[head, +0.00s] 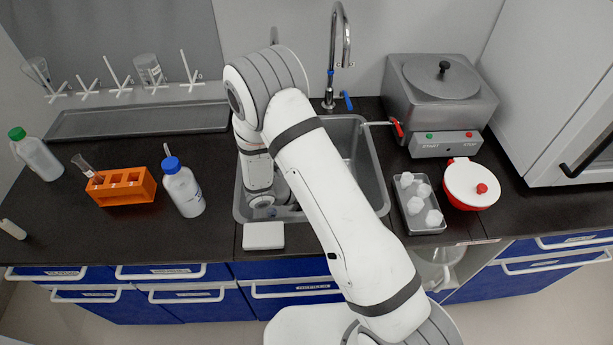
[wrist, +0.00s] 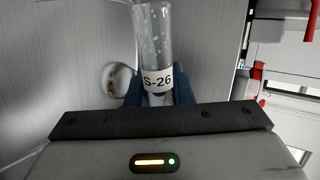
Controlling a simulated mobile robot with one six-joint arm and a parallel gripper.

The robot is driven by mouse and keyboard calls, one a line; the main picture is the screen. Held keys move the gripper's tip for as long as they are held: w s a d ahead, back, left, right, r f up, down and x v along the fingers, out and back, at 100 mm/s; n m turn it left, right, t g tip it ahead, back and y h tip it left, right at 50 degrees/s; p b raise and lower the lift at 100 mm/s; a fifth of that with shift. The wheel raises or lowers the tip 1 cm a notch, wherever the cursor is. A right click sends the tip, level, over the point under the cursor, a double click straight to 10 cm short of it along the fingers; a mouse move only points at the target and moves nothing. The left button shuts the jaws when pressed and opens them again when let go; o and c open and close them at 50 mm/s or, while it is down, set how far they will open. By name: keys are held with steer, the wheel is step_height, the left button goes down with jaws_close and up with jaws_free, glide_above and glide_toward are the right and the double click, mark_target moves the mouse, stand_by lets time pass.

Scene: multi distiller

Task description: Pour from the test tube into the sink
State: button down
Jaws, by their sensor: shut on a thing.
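My gripper (wrist: 158,98) is shut on a clear test tube (wrist: 152,40) with a white label reading S-26, as the wrist view shows. The tube's glass has bubbles or drops in its upper part. In the head view my arm reaches over the sink (head: 371,165), and my wrist is down inside the left part of the basin. The tube and fingertips are hidden behind my arm there. In the wrist view the grey metal sink wall (wrist: 60,60) stands behind the tube. The tube's exact tilt and any flow from it cannot be told.
A faucet (head: 338,50) with a blue lever stands behind the sink. An orange rack (head: 125,187) with a tube and two bottles (head: 184,188) are on the left. A white block (head: 263,236) lies at the sink's front edge. A grey tray (head: 420,205) and red pot (head: 471,184) are right.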

steer(key=shift+r+n+g+p, duration=0.4)
steer(key=shift+r+p, duration=0.15)
steer(key=shift+p, duration=1)
steer(key=shift+f+m+t+b, duration=0.15)
steer(key=shift+m+t+b, duration=0.85)
steer(key=shift+b, duration=2.2)
